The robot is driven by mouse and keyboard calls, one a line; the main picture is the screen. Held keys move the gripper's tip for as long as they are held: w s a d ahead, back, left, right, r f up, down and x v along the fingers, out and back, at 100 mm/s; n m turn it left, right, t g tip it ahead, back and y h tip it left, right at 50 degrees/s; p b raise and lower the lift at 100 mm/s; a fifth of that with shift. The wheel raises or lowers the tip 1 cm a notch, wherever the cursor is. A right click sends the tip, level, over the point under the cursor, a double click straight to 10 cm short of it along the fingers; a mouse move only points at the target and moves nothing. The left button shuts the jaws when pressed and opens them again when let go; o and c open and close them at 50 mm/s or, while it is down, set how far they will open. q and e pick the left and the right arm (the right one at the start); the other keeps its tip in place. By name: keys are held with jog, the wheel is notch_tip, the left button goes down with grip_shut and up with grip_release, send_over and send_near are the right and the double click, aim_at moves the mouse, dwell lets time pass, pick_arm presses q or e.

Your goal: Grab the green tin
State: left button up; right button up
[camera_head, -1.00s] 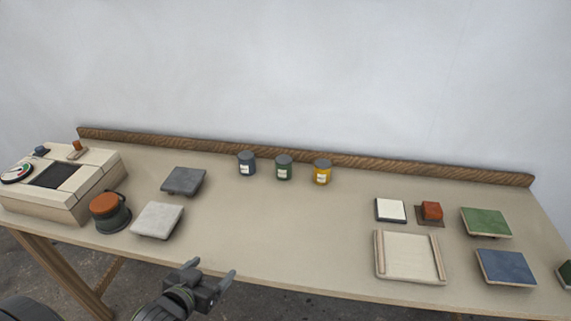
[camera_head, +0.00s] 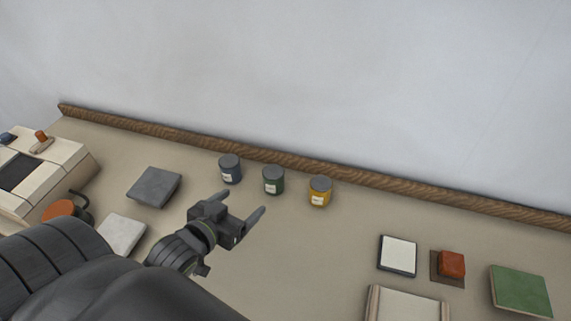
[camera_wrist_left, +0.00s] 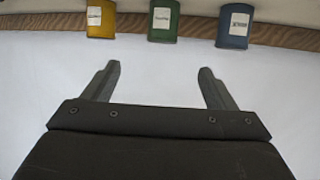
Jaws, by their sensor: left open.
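The green tin (camera_head: 273,181) stands upright on the table near the back ledge, between a blue-grey tin (camera_head: 230,169) and a yellow tin (camera_head: 319,191). My left gripper (camera_head: 244,201) is open and empty, in front of the green tin and apart from it in the head view. In the left wrist view the green tin (camera_wrist_left: 164,20) shows at the top, above the gap between the open fingers (camera_wrist_left: 160,82). The yellow tin (camera_wrist_left: 101,18) is to its left there and the blue-grey tin (camera_wrist_left: 234,26) to its right. My right gripper is not in view.
A wooden ledge (camera_head: 400,186) runs along the table's back edge. A dark grey slab (camera_head: 154,187) and a light grey slab (camera_head: 121,234) lie left of my gripper. A white tile (camera_head: 398,255), a red block (camera_head: 451,264) and a green slab (camera_head: 521,291) lie at right.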

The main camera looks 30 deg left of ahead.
aim_at(269, 177)
pick_arm(q)
jog(key=p+x, duration=0.1)
jog(key=x, duration=1)
jog(key=shift+w+a+r+p, duration=0.1)
jog(key=shift+w+r+p, duration=0.05)
jog(key=shift+p, duration=0.25)
jog(key=shift+w+a+p, duration=0.1)
jog(key=shift+w+p, duration=0.2)
jog(key=shift+w, duration=0.35)
jog(key=p+x, duration=0.1)
jog(key=x, duration=0.2)
jog(key=shift+a, duration=0.15)
jog(key=shift+w+f, duration=0.25)
jog(key=shift+w, duration=0.3)
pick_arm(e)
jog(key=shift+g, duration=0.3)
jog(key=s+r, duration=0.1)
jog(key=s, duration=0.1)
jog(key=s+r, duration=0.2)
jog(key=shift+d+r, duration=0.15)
pick_arm(q)
jog(key=c, duration=1.2)
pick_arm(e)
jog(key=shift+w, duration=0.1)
